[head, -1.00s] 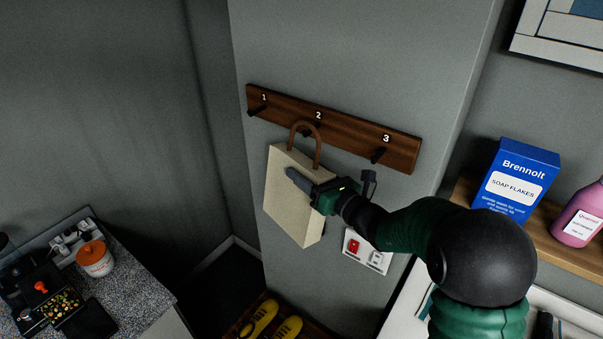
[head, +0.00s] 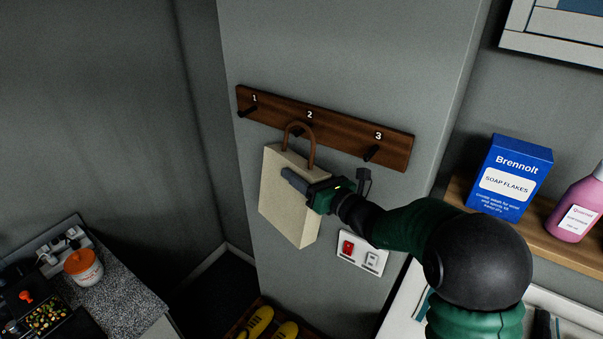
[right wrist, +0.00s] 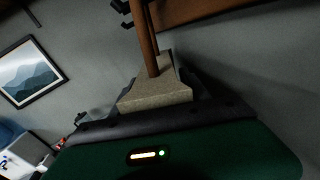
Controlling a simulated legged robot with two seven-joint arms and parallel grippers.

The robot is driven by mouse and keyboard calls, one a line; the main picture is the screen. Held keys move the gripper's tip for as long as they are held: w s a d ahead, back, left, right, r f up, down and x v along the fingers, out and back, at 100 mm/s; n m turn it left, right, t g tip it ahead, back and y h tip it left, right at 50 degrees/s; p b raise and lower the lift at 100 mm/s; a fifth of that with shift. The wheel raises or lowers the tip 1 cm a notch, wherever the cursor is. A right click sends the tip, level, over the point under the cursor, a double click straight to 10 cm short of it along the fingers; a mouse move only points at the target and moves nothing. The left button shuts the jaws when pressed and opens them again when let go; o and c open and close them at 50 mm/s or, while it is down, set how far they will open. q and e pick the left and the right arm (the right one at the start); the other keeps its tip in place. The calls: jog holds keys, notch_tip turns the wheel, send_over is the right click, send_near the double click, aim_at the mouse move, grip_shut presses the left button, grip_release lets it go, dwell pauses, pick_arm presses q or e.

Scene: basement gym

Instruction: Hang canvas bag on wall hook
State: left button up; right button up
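The canvas bag (head: 284,210) is cream with a brown loop handle (head: 310,150). It hangs roughly upright, slightly tilted, in front of the wall below the wooden hook rail (head: 350,138). The handle's top overlaps the dark hook under number 2; I cannot tell whether the loop is over that hook. My right gripper (head: 294,182) is shut on the bag's upper part, one finger across its face, the other hidden. In the right wrist view the bag's top (right wrist: 155,90) lies between the dark fingers, with the handle rising from it. My left gripper is not in view.
Hook 1 (head: 247,111) and hook 3 (head: 371,153) are empty. A switch plate (head: 362,252) is on the wall below my right forearm. A blue soap box (head: 510,178) and pink bottle (head: 577,210) stand on a shelf at right. Yellow shoes (head: 257,322) are below.

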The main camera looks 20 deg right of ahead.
jog(key=o, duration=0.5)
jog(key=shift+f, duration=0.1)
